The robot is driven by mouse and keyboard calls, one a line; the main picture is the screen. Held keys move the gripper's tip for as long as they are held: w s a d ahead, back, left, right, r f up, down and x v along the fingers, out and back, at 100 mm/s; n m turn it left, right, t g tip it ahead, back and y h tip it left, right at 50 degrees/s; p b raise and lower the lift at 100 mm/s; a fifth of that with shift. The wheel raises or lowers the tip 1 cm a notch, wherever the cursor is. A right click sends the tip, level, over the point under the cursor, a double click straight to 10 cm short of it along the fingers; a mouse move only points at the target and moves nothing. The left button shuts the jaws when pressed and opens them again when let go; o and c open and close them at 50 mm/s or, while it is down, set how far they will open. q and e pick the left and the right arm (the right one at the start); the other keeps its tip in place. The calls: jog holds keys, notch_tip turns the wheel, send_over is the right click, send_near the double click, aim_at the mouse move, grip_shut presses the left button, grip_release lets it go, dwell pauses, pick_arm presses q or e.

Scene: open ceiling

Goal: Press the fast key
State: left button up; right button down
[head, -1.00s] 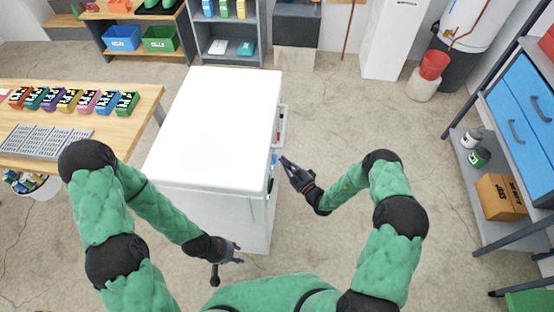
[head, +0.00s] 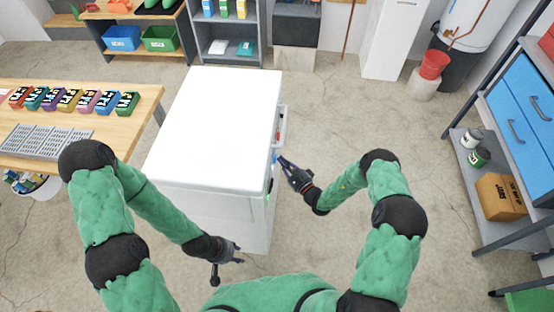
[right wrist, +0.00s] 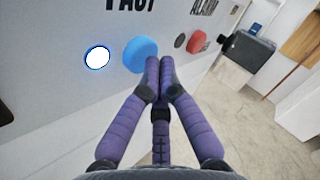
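The blue round key (right wrist: 138,54) sits on the white front panel (right wrist: 50,95) under a partly cut-off label that seems to read FAST. A round light (right wrist: 97,57) left of it glows white with a blue rim. My right gripper (right wrist: 158,65) is shut and empty, its purple fingertips together just to the lower right of the blue key. I cannot tell whether they touch it. In the head view the right gripper (head: 283,161) is close to the right side of the white freezer-like box (head: 218,125). My left gripper (head: 228,272) is open and empty at the box's lower end.
A red button (right wrist: 197,41) under an ALARM label and a small dark round part (right wrist: 180,40) lie right of the blue key. A dark knob (right wrist: 4,115) is at the panel's left. A wooden table (head: 145,97) stands left of the box.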

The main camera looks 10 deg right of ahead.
jog(key=shift+a, duration=0.1)
dwell(0.4)
jog(key=shift+s+d, duration=0.2)
jog(key=shift+d, duration=0.7)
jog(key=d, duration=0.2)
jog(key=s+d, duration=0.1)
jog(key=d, duration=0.2)
jog(key=shift+s+d, duration=0.35)
